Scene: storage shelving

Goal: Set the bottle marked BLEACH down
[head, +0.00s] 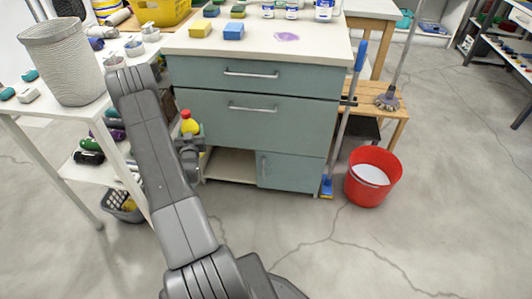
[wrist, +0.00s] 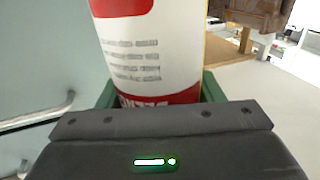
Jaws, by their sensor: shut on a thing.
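My gripper (head: 190,147) is shut on a yellow bottle (head: 189,126) with a red cap, in front of the left side of the grey-green cabinet (head: 215,118). In the wrist view the bottle (wrist: 135,55) fills the middle, with a white label bearing red areas and small grey print. The large lettering low on the label is cut off by my gripper, so I cannot read the name. Green finger pads (wrist: 212,88) show beside the bottle. It looks about upright in the head view, off the floor; its lower part is mostly hidden by my gripper.
The cabinet's white top (head: 310,50) holds a yellow sponge (head: 200,29), a blue sponge (head: 233,31), a purple patch (head: 286,37) and several bottles at the back. An open bay (head: 232,163) lies low. A red bucket (head: 372,177) and a mop stand right. A white table (head: 60,118) is left.

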